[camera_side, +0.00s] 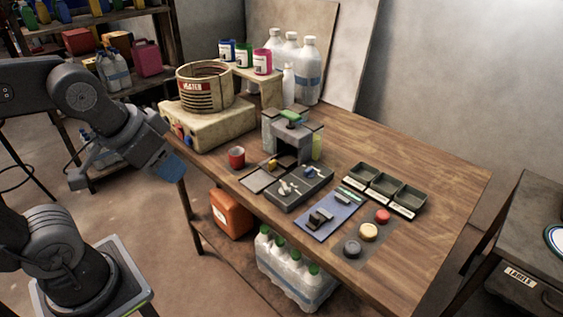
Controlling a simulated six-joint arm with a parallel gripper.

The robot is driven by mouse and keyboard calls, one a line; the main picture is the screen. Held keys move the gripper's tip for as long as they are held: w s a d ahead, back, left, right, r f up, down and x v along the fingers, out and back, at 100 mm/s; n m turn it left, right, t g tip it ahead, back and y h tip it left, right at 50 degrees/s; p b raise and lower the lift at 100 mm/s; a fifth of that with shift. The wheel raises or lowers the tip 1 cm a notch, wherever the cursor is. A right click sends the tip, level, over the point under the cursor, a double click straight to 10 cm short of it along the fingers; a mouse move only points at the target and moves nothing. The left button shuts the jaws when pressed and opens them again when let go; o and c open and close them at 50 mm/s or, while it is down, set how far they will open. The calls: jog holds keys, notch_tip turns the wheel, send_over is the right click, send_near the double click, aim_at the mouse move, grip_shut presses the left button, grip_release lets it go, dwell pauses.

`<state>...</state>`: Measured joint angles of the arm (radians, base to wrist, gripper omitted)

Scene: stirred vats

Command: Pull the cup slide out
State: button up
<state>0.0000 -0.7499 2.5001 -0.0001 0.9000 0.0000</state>
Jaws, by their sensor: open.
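A small grey machine (288,127) with a dark opening in its front stands near the middle of the wooden table, with a green piece on top. A small yellow-brown block (271,165) sits low at the opening, beside a flat light-grey plate (257,181); I cannot tell which part is the cup slide or how far out it is. A red cup (236,157) stands left of the machine. My gripper (163,162) is open, past the table's left edge and well apart from the machine; its fingertips are hard to make out.
A heater vat (204,89) on a cream base (207,125) stands between my arm and the machine's back left. The table's right end is clear.

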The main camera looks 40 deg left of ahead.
jog(key=shift+g, duration=0.3)
jog(key=w+a, duration=0.1)
jog(key=w, duration=0.3)
jog(key=w+a, duration=0.1)
jog(key=w, duration=0.4)
jog(key=w+a+f, duration=0.1)
jog(key=w, duration=0.3)
jog(key=shift+w+a, duration=0.1)
jog(key=shift+w, duration=0.3)
jog(key=shift+c, duration=0.2)
send_near(270, 162)
jog(key=x, duration=1)
jog(key=shift+w+f, duration=0.15)
jog(key=shift+w, duration=0.05)
jog(key=shift+g, duration=0.3)
grip_shut()
